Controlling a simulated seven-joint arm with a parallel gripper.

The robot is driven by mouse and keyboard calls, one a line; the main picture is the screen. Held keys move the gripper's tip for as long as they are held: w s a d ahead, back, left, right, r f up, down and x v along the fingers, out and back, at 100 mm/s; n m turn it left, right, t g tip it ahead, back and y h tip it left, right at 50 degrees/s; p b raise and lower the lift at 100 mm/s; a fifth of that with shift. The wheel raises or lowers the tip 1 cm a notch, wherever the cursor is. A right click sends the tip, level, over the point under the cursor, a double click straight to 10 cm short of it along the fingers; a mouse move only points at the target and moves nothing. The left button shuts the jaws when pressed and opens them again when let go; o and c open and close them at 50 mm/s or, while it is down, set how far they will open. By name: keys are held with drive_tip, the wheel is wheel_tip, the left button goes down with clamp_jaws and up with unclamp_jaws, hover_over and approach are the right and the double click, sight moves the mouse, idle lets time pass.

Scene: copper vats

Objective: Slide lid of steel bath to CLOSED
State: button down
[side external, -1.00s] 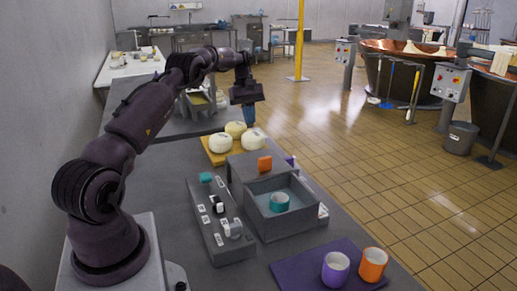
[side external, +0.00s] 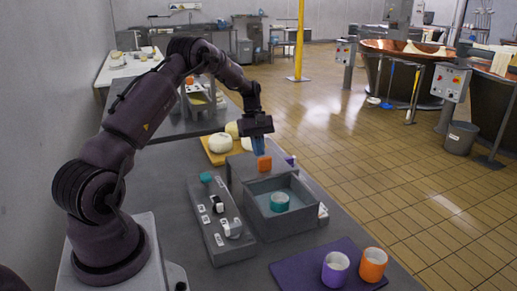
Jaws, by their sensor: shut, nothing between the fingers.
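The steel bath (side external: 268,231) is a grey box in the middle of the work table, with its front part open. A teal cup (side external: 279,201) sits inside the open part. The grey lid (side external: 240,167) covers the back part and carries an orange handle (side external: 264,165). My gripper (side external: 258,147) is shut and empty, pointing down with its blue fingers just above or behind the orange handle. I cannot tell whether the fingertips touch it.
A grey panel with switches and a teal knob (side external: 206,178) lies left of the bath. White cheeses (side external: 219,144) sit on a yellow board behind. A purple mat (side external: 297,268) with a purple cup (side external: 335,268) and an orange cup (side external: 373,264) is at front right.

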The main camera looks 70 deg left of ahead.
drive_tip(key=shift+d, duration=0.1)
drive_tip(key=d, duration=1.5)
drive_tip(key=shift+d, duration=0.4)
drive_tip(key=shift+d+f, duration=0.1)
